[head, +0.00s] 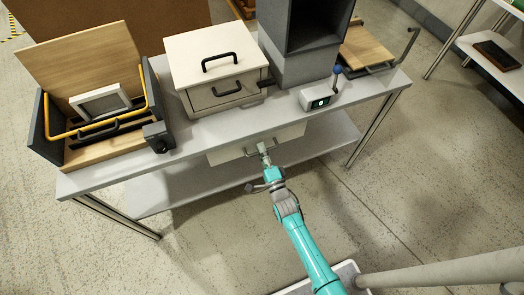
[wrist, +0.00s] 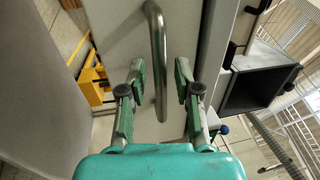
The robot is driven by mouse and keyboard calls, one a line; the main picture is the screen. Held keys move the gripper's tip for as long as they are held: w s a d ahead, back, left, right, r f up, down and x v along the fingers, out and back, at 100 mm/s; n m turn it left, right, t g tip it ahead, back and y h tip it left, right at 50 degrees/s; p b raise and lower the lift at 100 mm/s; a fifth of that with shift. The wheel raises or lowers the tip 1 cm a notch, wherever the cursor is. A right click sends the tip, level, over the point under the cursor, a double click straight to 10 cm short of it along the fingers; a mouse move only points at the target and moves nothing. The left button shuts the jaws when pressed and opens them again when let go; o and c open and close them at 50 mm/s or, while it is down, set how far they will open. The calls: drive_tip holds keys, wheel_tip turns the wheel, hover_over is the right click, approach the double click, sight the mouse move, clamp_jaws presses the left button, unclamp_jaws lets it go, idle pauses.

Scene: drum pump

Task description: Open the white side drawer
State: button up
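The white side drawer (head: 230,153) hangs under the front edge of the grey table. It looks closed, though the tabletop hides its upper part. Its metal bar handle (head: 250,151) is partly covered by my gripper (head: 264,152). In the wrist view the white drawer front (wrist: 115,35) fills the upper middle. The curved metal handle (wrist: 157,40) runs down between the two fingers of my gripper (wrist: 157,80). The fingers are open, one on each side of the handle, with a gap visible on both sides.
A lower shelf (head: 180,190) lies beneath the drawer. Floor in front is clear.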

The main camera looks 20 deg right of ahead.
clamp_jaws()
drive_tip(key=s, duration=2.4)
drive_tip(key=shift+s, duration=0.4)
drive_tip(key=shift+o, duration=1.5)
unclamp_jaws()
drive_tip(key=s+f, duration=0.2)
drive_tip(key=s, duration=0.9)
drive_tip(key=shift+s+f, duration=0.15)
drive_tip(key=shift+s, duration=0.2)
